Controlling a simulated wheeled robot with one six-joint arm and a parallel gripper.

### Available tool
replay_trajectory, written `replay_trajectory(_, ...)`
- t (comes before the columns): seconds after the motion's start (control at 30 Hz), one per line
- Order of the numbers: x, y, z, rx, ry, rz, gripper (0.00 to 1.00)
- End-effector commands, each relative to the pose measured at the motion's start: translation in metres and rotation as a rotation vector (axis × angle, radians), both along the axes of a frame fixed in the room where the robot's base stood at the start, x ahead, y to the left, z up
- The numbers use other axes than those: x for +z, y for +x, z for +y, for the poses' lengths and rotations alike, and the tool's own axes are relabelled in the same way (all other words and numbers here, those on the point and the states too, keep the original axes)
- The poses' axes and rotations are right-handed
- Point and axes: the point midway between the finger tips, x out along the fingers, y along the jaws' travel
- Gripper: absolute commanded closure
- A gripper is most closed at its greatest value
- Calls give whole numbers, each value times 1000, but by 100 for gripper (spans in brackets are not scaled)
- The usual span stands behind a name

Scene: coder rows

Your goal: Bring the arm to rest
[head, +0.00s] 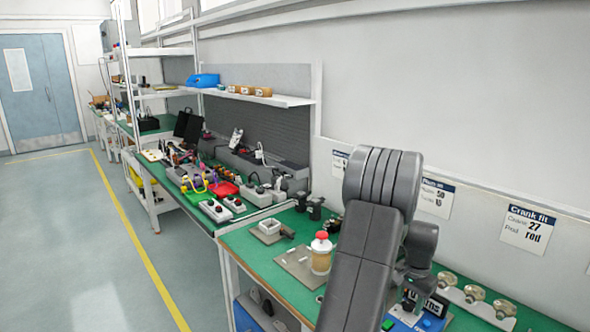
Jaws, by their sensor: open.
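My arm (366,235) stands up in the right half of the head view, bent at a thick ribbed elbow. Its wrist (421,243) hangs behind it to the right. My gripper (409,297) is small and partly hidden below the wrist, over the green bench by a blue box with a dark display (433,306). It is open, and I see nothing held in it. Whether it touches anything below cannot be told.
A red-capped jar (321,254) stands on a grey plate left of my arm. A small grey tray (268,231) is farther left. Several brass-and-white parts (474,294) line the right side. Wall cards (527,229) hang behind. The floor (65,240) at left is clear.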

Motion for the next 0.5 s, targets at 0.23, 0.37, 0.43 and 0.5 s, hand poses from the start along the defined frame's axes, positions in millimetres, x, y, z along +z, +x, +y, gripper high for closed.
replay_trajectory(0.23, 1, 0, 0, 200, 1, 1, 58)
replay_trajectory(0.37, 1, 0, 0, 306, 1, 1, 58)
replay_trajectory(0.43, 1, 0, 0, 363, 1, 1, 58)
replay_trajectory(0.5, 1, 0, 0, 421, 1, 1, 58)
